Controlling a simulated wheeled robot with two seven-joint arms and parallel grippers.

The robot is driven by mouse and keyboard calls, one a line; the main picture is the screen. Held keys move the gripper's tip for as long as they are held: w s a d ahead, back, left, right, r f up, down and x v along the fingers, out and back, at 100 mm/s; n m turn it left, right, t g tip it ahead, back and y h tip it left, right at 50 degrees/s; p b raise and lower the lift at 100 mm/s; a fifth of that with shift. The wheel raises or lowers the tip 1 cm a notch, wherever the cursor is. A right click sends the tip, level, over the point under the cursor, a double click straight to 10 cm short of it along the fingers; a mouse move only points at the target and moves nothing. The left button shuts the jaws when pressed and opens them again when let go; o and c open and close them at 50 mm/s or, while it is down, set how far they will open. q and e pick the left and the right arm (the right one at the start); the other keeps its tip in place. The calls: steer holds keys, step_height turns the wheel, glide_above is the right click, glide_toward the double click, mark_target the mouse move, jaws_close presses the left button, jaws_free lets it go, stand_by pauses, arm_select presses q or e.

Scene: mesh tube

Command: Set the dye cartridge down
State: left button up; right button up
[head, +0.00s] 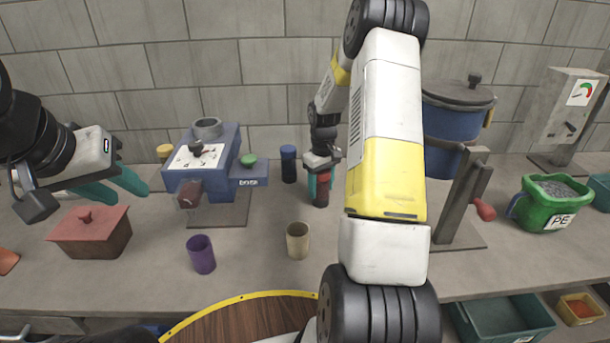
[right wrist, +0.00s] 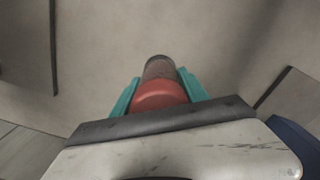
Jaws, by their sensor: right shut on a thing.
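The red dye cartridge (head: 321,194), with a dark lower part, is between the teal fingers of my right gripper (head: 320,184). It stands upright at the back middle of the table, right of the dosing machine. I cannot tell whether its bottom touches the table. In the right wrist view the cartridge (right wrist: 160,95) shows its red end near the jaws and its dark end away from them. My right gripper (right wrist: 160,97) is shut on it. My left gripper (head: 122,186) is open and empty at the left, above and behind a red lidded box.
A blue cartridge (head: 288,165) stands just left of the held one. The blue machine (head: 215,170) is further left. A purple cup (head: 201,254) and a beige cup (head: 297,241) stand in front. A blue pot (head: 445,122) and green bucket (head: 548,205) are at the right.

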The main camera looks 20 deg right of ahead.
steer(key=shift+f, duration=0.1)
steer(key=o, duration=1.5)
